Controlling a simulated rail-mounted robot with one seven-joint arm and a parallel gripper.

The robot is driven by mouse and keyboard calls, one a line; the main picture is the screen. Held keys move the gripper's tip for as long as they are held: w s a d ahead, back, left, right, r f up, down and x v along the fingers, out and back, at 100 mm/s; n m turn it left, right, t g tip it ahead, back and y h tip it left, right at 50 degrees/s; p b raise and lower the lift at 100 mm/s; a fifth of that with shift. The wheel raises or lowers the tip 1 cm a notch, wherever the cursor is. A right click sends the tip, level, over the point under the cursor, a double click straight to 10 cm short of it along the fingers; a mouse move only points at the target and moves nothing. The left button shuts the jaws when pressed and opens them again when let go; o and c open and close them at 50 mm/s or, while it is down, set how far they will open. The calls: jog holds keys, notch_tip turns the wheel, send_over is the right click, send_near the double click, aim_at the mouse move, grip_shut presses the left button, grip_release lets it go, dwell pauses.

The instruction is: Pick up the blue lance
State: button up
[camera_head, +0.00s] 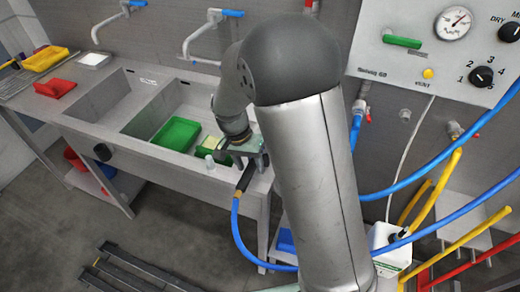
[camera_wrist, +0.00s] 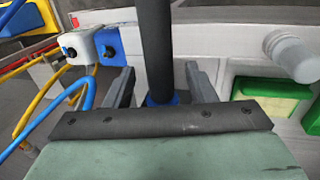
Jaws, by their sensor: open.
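The lance shows in the wrist view as a dark upright tube (camera_wrist: 157,45) with a blue collar at its lower end, between my gripper's fingers. In the head view its black grip (camera_head: 246,177) lies at the sink's front edge, with a brass fitting and a blue hose (camera_head: 236,222) hanging from it. My gripper (camera_wrist: 160,82) is open, with one finger on each side of the dark tube and a visible gap on both sides. In the head view my gripper (camera_head: 243,150) is just above the black grip; my arm hides part of the area.
The sink (camera_head: 125,122) holds a green tray (camera_head: 175,134). A small pale bottle (camera_head: 210,161) stands beside my gripper. A control panel (camera_head: 440,45), blue hoses and yellow pipes (camera_head: 440,190) are on the right. A white canister (camera_head: 392,252) stands low on the right.

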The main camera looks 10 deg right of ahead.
jog(key=c, duration=0.8)
jog(key=shift+r, duration=0.2)
jog(key=shift+r, duration=0.6)
jog(key=s+r, duration=0.4)
jog(key=r, duration=0.1)
jog(key=s+d+r, duration=0.1)
jog(key=s+r, duration=0.4)
jog(key=r, duration=0.1)
jog(key=s+d+r, duration=0.1)
jog(key=s+r, duration=0.3)
jog(key=r, duration=0.1)
jog(key=shift+s+d+r, duration=0.2)
jog(key=shift+s+r, duration=0.05)
jog(key=shift+s, duration=0.15)
jog(key=shift+o, duration=0.3)
jog(key=shift+a, duration=0.1)
